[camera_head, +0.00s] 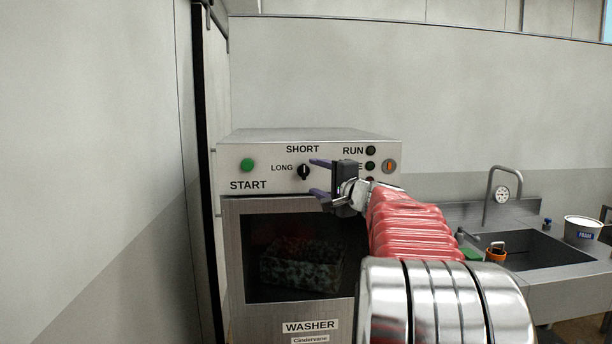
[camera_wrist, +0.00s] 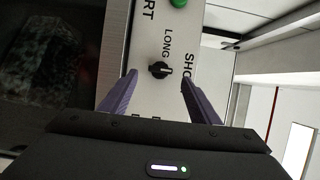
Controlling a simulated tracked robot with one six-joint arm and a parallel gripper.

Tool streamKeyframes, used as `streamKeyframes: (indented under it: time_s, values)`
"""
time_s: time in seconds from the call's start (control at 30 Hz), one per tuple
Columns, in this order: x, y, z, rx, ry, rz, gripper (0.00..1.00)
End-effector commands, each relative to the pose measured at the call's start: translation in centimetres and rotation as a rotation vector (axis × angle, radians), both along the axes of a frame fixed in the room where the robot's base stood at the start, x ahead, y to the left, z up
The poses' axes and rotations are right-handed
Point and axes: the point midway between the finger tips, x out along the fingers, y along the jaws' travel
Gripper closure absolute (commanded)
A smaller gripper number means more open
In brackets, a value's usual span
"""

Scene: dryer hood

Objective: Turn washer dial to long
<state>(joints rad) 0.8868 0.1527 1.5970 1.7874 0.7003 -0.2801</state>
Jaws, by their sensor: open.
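The washer dial (camera_head: 304,171) is a small black knob on the washer's steel front panel. SHORT is printed above it and LONG to its left. Its grip bar stands roughly upright in the head view, in line with SHORT. In the wrist view the dial (camera_wrist: 159,69) shows just beyond and between the fingertips, with LONG above it and SHORT to its right. My gripper (camera_head: 317,178) is open and empty, its purple fingers pointing at the panel just right of the dial. In the wrist view the gripper (camera_wrist: 158,82) appears apart from the dial.
The green START button (camera_head: 247,165) is left of the dial. Indicator lights (camera_head: 370,151) and an orange switch (camera_head: 390,166) are to the right, partly behind my arm. The dark washer door window (camera_head: 275,290) lies below. A sink (camera_head: 530,250) stands at right.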

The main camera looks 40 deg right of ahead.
Motion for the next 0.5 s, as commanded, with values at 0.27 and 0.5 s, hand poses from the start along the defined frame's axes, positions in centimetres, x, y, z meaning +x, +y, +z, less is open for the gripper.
streamKeyframes:
  time_s: [0.27,0.5]
  values:
    - [3.8,-0.8,-0.1,0.0,0.001,0.0,0.44]
    - [5.7,-1.2,0.0,0.0,0.0,-0.001,0.44]
